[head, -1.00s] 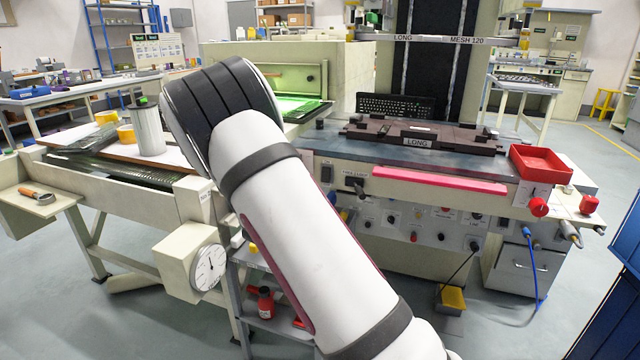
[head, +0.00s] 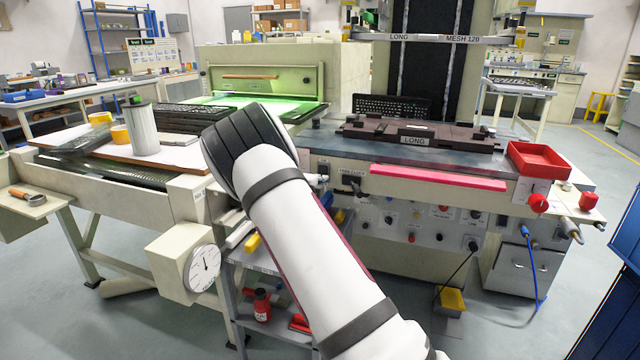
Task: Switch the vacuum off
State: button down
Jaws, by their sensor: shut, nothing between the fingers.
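The press table's front (head: 440,195) carries a dark rocker-type switch (head: 323,168) at its left end, next to a small dark label plate with a lever (head: 353,182). The lettering is too small to read, so I cannot tell which control is the vacuum's or how it is set. My white arm with its dark elbow crosses the middle of the head view and ends near that left end. A small pale part beside the switch may belong to my arm's end. My gripper's fingers are hidden behind the arm.
A panel of knobs and buttons (head: 415,222) lies below the table edge. A pink bar (head: 437,178) runs along the front. A red tray (head: 539,160) and red knob (head: 539,204) are at right. A dial gauge (head: 202,268) and a shelf with red bottles (head: 262,304) are at lower left.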

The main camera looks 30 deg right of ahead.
jog(key=shift+w+d+f, duration=0.1)
jog(key=shift+w+d, duration=0.3)
jog(key=shift+d, duration=0.05)
jog(key=shift+f+b, duration=0.1)
jog(key=shift+b, duration=0.35)
